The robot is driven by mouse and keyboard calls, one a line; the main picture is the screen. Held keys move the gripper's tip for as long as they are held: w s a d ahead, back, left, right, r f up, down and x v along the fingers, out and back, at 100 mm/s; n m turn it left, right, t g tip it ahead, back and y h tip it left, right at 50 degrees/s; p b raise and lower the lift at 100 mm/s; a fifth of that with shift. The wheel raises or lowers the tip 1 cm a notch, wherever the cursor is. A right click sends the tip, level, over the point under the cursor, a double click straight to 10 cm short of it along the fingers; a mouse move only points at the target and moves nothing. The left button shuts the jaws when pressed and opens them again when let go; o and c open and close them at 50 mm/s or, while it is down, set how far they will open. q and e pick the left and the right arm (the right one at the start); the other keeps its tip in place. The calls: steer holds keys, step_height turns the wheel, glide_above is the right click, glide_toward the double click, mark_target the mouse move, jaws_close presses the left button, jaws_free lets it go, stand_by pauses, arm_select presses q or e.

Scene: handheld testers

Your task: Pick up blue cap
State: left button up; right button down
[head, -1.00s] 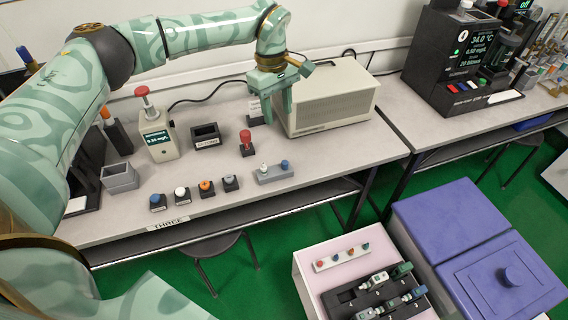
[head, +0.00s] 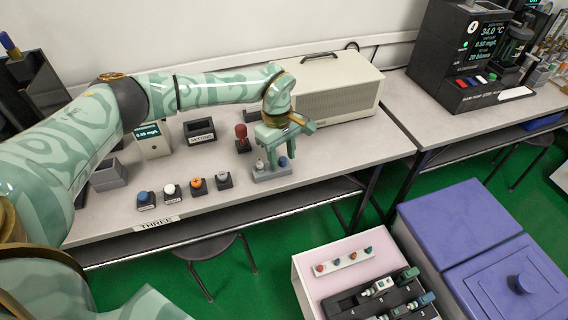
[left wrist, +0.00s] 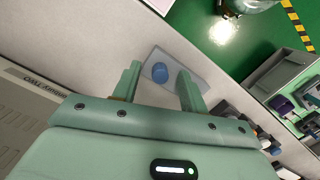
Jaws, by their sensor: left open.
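A blue cap (head: 283,161) sits on a light grey holder block (head: 272,175) near the front edge of the bench. In the left wrist view, the blue cap (left wrist: 160,72) shows between my open fingers, on the grey holder (left wrist: 205,84). My left gripper (head: 280,159) is open and points down over the holder, its fingers around or just above the cap. I cannot tell whether they touch it. Another blue-topped piece (head: 143,197) sits in a black stand at the left of the front row. My right gripper is not in view.
A white-topped piece (head: 260,164) stands on the same holder. A red-topped piece (head: 241,132) is behind it, and a large beige box (head: 330,88) at the back right. White, orange (head: 196,184) and grey pieces sit in black stands to the left.

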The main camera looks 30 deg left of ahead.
arm_select(q)
steer(key=shift+r, duration=0.1)
jaws_close()
stand_by(0.3)
